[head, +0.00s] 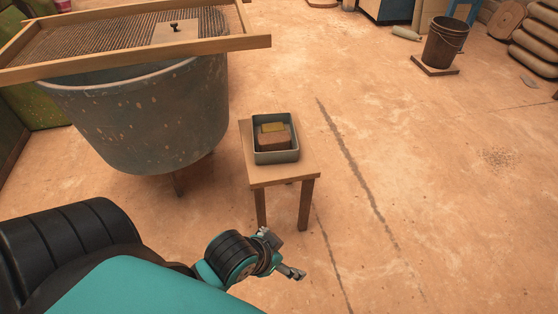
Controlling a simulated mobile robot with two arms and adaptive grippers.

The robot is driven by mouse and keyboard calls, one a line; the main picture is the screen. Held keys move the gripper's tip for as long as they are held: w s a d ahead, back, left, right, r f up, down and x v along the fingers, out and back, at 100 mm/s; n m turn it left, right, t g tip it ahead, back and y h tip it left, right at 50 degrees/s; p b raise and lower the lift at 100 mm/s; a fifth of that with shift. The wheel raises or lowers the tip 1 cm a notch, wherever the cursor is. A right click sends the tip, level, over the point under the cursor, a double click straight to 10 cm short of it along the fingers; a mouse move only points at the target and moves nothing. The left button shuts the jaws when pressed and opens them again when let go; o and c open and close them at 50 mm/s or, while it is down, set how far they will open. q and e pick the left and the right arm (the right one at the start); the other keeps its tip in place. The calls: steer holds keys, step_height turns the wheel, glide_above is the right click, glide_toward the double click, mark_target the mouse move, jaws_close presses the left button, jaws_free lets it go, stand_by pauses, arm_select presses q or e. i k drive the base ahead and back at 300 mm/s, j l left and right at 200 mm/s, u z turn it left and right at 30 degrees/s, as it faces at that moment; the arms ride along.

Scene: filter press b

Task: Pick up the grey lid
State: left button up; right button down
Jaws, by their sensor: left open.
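A flat, pale square plate with a small dark knob (164,36) lies on the wood-framed screen (150,52) at the upper left; it looks to be the lid, its colour greyish beige. The screen rests across a large grey tub (140,112). My left gripper (284,254) is low in the middle of the view, open and empty, in front of the small table and well apart from the lid. Its fingers point to the right. My right gripper is not in view.
A small wooden table (290,175) holds a grey tray (276,157) with a brown block and a yellowish piece inside. A dark bucket (446,42) stands at the upper right, near stacked sacks (540,45). The floor on the right is largely clear.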

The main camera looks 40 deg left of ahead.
mark_target(180, 30)
steer(key=u, duration=1.75)
